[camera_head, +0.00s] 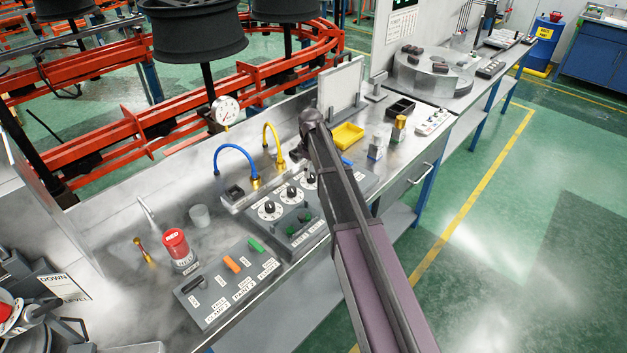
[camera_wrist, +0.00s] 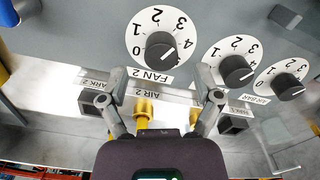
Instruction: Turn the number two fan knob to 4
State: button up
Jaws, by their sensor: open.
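The number two fan knob (camera_wrist: 161,50) is a black knob on a round white dial numbered 0 to 4, above a label reading FAN 2 (camera_wrist: 152,76) in the wrist view. Its white line points to the lower right, toward the gap below the 4. In the head view, dials sit on the grey panel (camera_head: 303,222), the farthest partly behind my arm. My gripper (camera_wrist: 161,78) is open and empty, its two fingers spread on either side of the label, apart from the knob. In the head view its fingers are too small and dark to make out.
Two similar dials (camera_wrist: 236,69) (camera_wrist: 291,83) stand to the right in the wrist view. Blue (camera_head: 236,150) and yellow (camera_head: 277,141) hoses rise behind the panel. A red button (camera_head: 175,243), a switch box (camera_head: 232,284) and a yellow tray (camera_head: 347,135) share the bench.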

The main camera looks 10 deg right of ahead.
jog(key=shift+f+b, duration=1.2)
jog(key=shift+f, duration=0.3)
